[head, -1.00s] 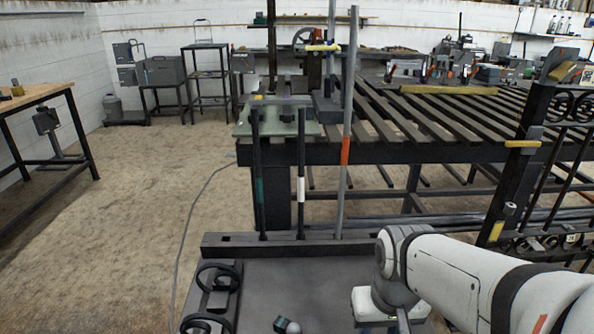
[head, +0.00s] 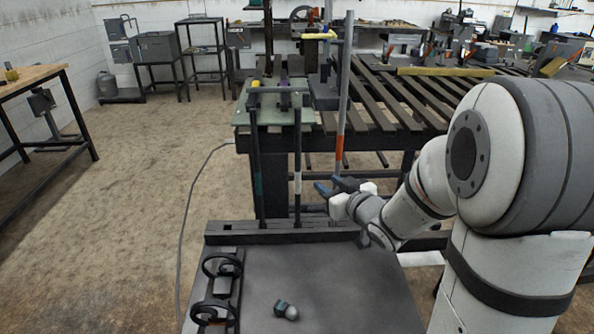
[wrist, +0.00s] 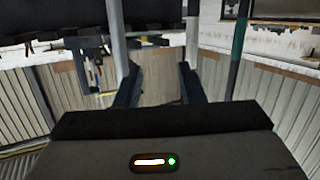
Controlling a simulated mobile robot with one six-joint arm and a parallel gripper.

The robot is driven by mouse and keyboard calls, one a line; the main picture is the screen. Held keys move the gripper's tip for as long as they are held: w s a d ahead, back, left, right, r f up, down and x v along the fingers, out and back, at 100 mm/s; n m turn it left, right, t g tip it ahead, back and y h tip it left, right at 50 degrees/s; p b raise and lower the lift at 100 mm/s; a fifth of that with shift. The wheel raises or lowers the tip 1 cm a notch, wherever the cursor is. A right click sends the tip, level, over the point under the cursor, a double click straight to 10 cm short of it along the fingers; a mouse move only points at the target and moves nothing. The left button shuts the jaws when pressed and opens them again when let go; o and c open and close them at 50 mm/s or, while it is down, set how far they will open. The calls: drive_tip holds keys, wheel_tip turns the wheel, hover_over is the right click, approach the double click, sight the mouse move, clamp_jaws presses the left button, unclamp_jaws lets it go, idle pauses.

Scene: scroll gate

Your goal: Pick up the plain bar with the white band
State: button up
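The plain bar with the white band (head: 298,155) is thin, dark and upright, in the middle of three bars in the head view. Its foot meets a black rail (head: 240,238). My gripper (head: 328,184) is open and empty to its right, apart from it, fingers pointing left at about band height. In the wrist view, my gripper's fingers (wrist: 159,70) are spread with nothing between them. A pale bar stretch, apparently the white-banded one (wrist: 192,38), shows near the right fingertip. The exact gap in depth is unclear.
A dark bar with a teal band (head: 257,180) stands left; a taller grey bar with an orange band (head: 340,148) stands right, close to my gripper. Behind is a slatted table (head: 440,95). Black rings (head: 222,265) and a small knob (head: 287,311) lie in front.

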sight(298, 167)
drive_tip(key=w+a+y, duration=0.1)
drive_tip(key=a, duration=0.1)
drive_tip(key=w+a+r+n+y, duration=0.1)
drive_tip(key=w+a, duration=0.1)
drive_tip(key=w+a+y, duration=0.1)
drive_tip(key=a, duration=0.2)
drive_tip(key=shift+w+r+n+y, duration=0.25)
drive_tip(key=shift+r+n+y, duration=0.05)
drive_tip(key=shift+y, duration=0.1)
drive_tip(key=shift+w+a, duration=0.35)
drive_tip(key=shift+w, duration=0.1)
drive_tip(key=shift+c, duration=0.6)
clamp_jaws()
drive_tip(key=shift+r, duration=0.15)
